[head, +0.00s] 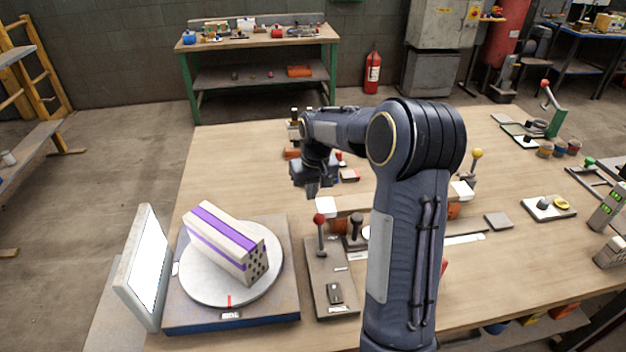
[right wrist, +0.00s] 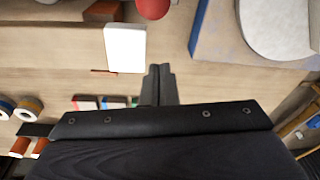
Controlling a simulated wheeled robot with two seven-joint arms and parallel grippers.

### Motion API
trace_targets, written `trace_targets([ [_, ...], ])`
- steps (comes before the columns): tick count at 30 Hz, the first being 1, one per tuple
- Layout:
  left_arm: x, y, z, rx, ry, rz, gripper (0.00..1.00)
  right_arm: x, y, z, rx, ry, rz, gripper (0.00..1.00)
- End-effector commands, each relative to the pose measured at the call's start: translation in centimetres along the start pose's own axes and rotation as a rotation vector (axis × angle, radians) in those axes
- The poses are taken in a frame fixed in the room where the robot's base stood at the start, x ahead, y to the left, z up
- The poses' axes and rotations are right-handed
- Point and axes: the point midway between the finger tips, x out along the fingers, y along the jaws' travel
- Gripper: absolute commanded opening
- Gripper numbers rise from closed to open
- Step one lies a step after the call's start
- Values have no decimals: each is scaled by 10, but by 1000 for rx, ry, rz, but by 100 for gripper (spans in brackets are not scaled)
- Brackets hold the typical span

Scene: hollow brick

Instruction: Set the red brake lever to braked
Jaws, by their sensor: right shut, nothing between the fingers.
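The red brake lever (head: 319,219) has a round red knob on a thin upright stem. It stands on a grey base plate (head: 322,270) beside the turntable. The red knob also shows at the top edge of the right wrist view (right wrist: 153,8), beyond the fingertips. My right gripper (head: 314,190) points down behind the knob, apart from it, with its fingers together and empty; the shut fingers show in the right wrist view (right wrist: 158,72). My left gripper is not in view.
A white block with purple stripes and holes (head: 226,243) lies on the round turntable (head: 200,291), with a pale panel (head: 146,265) at its left. A dark-knobbed lever (head: 356,228) stands right of the red one. My right arm hides part of the table's middle.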

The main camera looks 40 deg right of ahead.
Motion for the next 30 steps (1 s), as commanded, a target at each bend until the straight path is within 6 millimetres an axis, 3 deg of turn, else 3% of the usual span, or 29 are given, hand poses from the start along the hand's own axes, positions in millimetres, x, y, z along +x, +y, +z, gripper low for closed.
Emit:
trace_targets([
  [3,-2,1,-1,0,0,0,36,27,0,1,0,-6,1,0],
  [5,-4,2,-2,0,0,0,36,33,0,3,0,-3,0,0],
  [9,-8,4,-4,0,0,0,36,21,0,24,0,0,-1,0],
  [14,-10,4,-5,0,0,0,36,18,0,36,-1,1,0,0],
  [30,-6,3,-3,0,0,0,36,19,3,37,-1,14,2,0],
])
